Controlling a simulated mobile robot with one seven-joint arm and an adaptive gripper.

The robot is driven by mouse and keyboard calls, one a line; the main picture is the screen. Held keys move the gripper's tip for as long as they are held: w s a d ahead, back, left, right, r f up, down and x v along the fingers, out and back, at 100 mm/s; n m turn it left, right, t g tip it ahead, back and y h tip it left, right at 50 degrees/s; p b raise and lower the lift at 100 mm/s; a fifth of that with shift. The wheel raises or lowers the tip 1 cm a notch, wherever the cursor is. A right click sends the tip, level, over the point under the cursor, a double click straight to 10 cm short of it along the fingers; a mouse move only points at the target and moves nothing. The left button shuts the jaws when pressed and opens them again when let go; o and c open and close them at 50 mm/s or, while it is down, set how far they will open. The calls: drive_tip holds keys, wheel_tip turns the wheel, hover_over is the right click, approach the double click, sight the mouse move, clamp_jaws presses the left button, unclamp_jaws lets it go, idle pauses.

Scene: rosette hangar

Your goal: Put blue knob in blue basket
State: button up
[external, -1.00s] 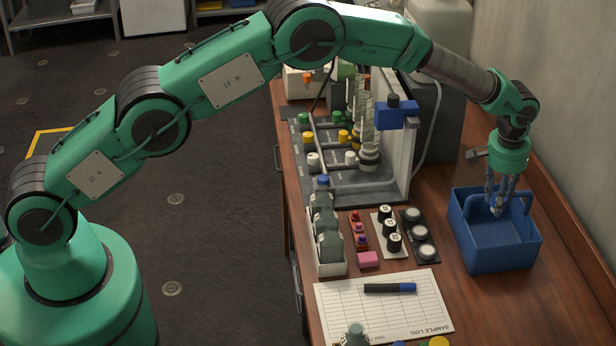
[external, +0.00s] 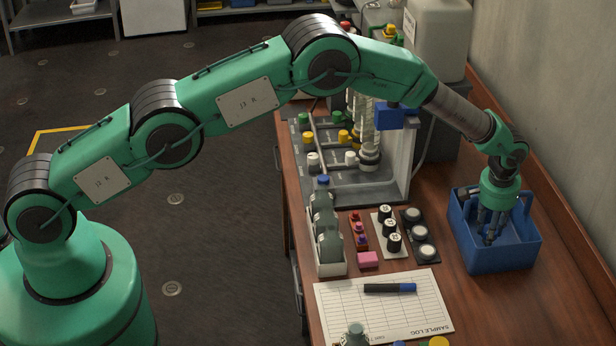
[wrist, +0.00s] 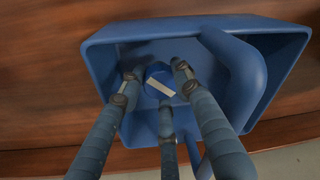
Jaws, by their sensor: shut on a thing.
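The blue basket (external: 497,255) stands on the wooden bench at the right, its handle arching over the opening. My gripper (external: 490,240) reaches down inside it, with its fingertips below the rim. In the wrist view the blue knob (wrist: 160,78), with a pale stripe on top, sits between my three fingers, which are shut on it. It is inside the basket walls (wrist: 105,60). I cannot tell whether the knob touches the basket floor. The knob is hidden in the external view.
The basket handle (wrist: 235,75) passes close beside my fingers. Left of the basket are panels of black knobs (external: 389,228) and round buttons (external: 420,235). A sample log sheet (external: 385,310) with a marker lies in front. A wall runs along the right.

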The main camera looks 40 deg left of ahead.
drive_tip(key=shift+f, duration=1.95)
drive_tip(key=shift+f, duration=0.15)
drive_tip(key=o, duration=0.8)
drive_tip(key=shift+c, duration=0.2)
drive_tip(key=shift+s+r, duration=0.25)
drive_tip(key=shift+r, duration=1.8)
drive_tip(key=shift+s+r, duration=0.25)
drive_tip(key=shift+r, duration=1.75)
drive_tip(key=shift+s+r, duration=0.25)
drive_tip(key=shift+r, duration=1.8)
